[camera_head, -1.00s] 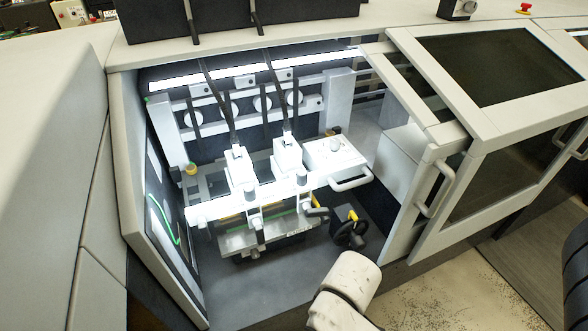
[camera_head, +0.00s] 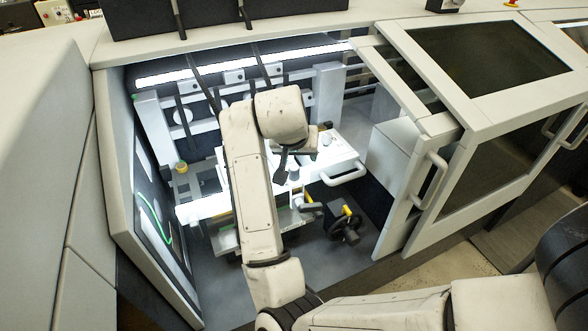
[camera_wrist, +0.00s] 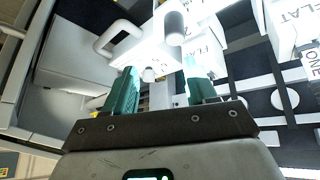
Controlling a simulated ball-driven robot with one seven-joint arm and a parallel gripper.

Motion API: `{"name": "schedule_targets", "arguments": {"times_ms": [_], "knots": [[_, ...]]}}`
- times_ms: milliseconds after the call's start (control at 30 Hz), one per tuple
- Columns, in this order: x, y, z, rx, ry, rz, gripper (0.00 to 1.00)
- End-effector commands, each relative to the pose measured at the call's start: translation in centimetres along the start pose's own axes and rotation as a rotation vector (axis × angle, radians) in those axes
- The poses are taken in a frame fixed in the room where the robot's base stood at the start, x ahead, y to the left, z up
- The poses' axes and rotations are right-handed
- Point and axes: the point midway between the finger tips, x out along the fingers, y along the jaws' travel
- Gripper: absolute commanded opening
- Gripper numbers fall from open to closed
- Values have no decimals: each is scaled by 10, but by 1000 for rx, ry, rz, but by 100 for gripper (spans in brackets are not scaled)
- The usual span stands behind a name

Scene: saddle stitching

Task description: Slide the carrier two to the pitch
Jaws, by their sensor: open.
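My gripper (camera_wrist: 160,82) is open, its two green fingers apart with nothing held between them. In the head view my gripper (camera_head: 283,172) hangs over the front rail (camera_head: 200,209), close to a grey knob (camera_head: 294,173). In the wrist view that grey cylindrical knob (camera_wrist: 175,28) stands just beyond the fingers, on the front of a white carrier (camera_wrist: 208,52) with partly cut-off lettering. I take this for carrier two. Another white carrier (camera_wrist: 307,62) labelled ONE is at the right edge. My arm hides most of both carriers in the head view. No pitch mark is readable.
A white box with a loop handle (camera_head: 343,175) stands right of the carriers. A black handwheel (camera_head: 346,228) is below it. The open bay has a left wall (camera_head: 150,215) and a sliding door frame with a handle (camera_head: 431,180) at the right.

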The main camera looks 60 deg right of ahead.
Motion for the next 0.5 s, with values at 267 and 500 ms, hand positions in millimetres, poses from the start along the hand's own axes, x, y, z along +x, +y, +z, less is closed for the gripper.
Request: {"name": "schedule_targets", "arguments": {"times_ms": [267, 500], "knots": [[-21, -20, -5, 210, -134, 14, 56], [-21, -24, -2, 245, -171, 23, 56]]}}
